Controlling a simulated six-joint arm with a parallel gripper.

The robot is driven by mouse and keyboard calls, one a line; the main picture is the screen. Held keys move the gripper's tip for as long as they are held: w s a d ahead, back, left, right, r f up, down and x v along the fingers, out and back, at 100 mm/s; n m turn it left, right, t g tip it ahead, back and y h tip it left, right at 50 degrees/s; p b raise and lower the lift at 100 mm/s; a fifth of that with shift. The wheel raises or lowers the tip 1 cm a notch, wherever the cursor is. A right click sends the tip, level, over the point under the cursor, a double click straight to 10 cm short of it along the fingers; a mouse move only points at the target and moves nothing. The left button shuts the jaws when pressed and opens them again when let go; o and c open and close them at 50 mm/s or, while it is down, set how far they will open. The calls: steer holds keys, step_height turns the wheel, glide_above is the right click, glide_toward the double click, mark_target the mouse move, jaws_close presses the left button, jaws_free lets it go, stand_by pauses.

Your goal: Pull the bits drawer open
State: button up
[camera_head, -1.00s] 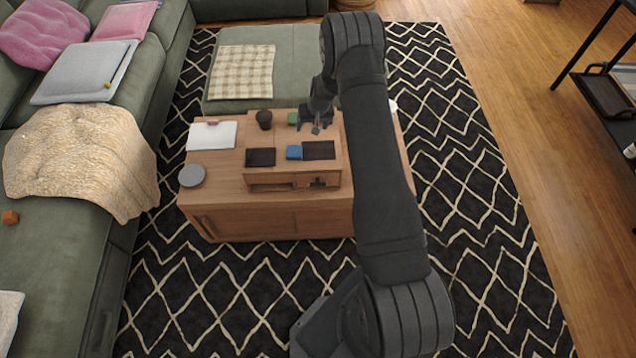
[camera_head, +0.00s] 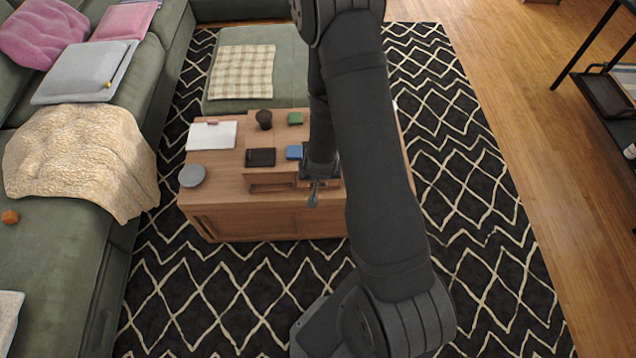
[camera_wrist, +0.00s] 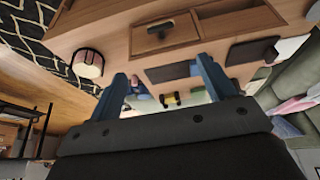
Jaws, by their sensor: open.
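The bits drawer (camera_wrist: 172,38) is a small wooden front with a dark handle (camera_wrist: 160,29), set in the wooden organizer on the coffee table. It looks shut in the wrist view. My gripper (camera_head: 313,198) is at the organizer's front, in front of the drawer, and covers most of it in the head view. In the wrist view my gripper (camera_wrist: 162,68) has its two blue fingers spread, with nothing between them. The handle lies beyond the fingertips and apart from them.
The organizer has an open cubby (camera_head: 270,186) beside the drawer. A black tray (camera_head: 261,157), blue block (camera_head: 294,152), green block (camera_head: 295,118) and dark cup (camera_head: 264,119) are on top. A grey disc (camera_head: 192,176) lies at the table's left. The rug (camera_head: 250,285) in front is clear.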

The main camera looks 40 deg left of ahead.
steer(key=x, duration=1.6)
steer(key=shift+f, duration=0.2)
steer(key=c, duration=1.4)
steer(key=s+d, duration=0.8)
steer(key=shift+s+d, duration=0.4)
steer(key=o, duration=1.4)
